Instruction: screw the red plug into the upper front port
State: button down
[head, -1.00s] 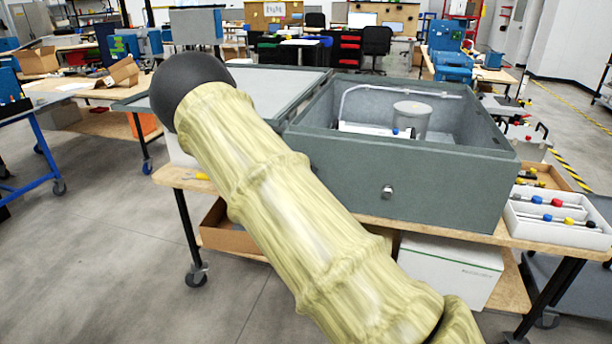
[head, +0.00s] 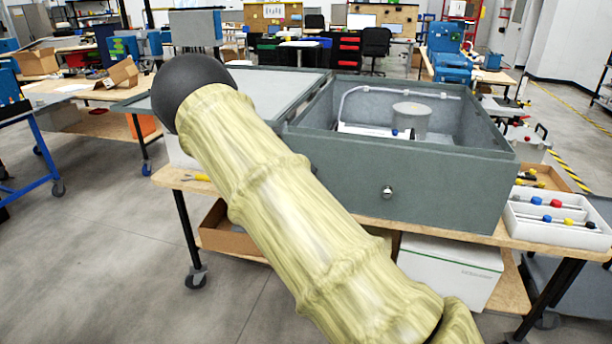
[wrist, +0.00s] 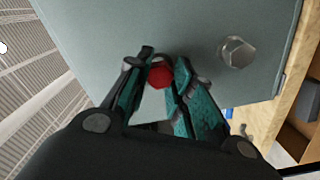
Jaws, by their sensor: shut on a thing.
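In the wrist view my gripper (wrist: 160,78) is shut on the red plug (wrist: 160,75), whose red head shows between the teal-lined fingertips. The plug is held at the grey-green front wall of the analyser housing (wrist: 110,30). Its far end and the port behind it are hidden, so I cannot tell how deep it sits. A silver hex fitting (wrist: 237,52) stands on the same wall to the right, apart from the fingers. In the head view the open housing (head: 450,190) shows the silver fitting (head: 387,192) on its front. My arm hides the gripper and plug there.
The housing stands on a wooden-topped bench (head: 480,236). A white tray (head: 560,236) with blue, red and yellow capped parts lies at the bench's right. A white cylinder (head: 411,119) is inside the housing. A cardboard box (head: 222,232) is on the shelf below.

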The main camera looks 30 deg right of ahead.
jog(key=shift+w+d, duration=0.1)
jog(key=c, duration=1.8)
grip_release()
grip_shut()
jog(key=m+b, duration=1.9)
jog(key=m, duration=0.5)
jog(key=shift+f, duration=0.1)
jog(key=shift+w, duration=0.1)
